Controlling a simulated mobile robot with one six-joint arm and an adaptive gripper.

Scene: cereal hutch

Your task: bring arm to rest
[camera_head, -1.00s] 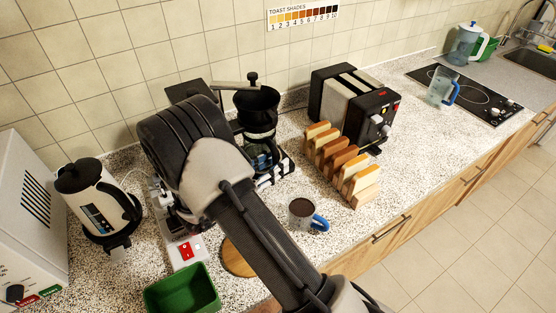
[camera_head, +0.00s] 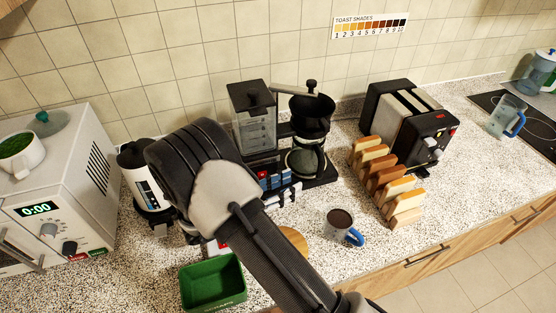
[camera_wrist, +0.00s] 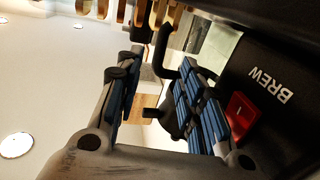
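My arm reaches across the middle of the head view, and its dark elbow hides part of the counter. My gripper (camera_head: 278,186) shows beyond it, just in front of the coffee maker (camera_head: 254,122). In the wrist view my gripper (camera_wrist: 157,95) is open, with its blue-padded fingers apart. A black handle and a dark rounded shape show between and beyond the fingers, and I cannot tell whether they touch. No held object shows. The coffee maker's black panel (camera_wrist: 275,60), marked BREW, and a red switch (camera_wrist: 239,112) are close beside the right finger.
A toaster (camera_head: 408,122), a rack of toast slices (camera_head: 388,185) and a dark-filled mug (camera_head: 340,222) stand to the right. A green bin (camera_head: 212,284) is at the front. Bare counter lies right of the toast.

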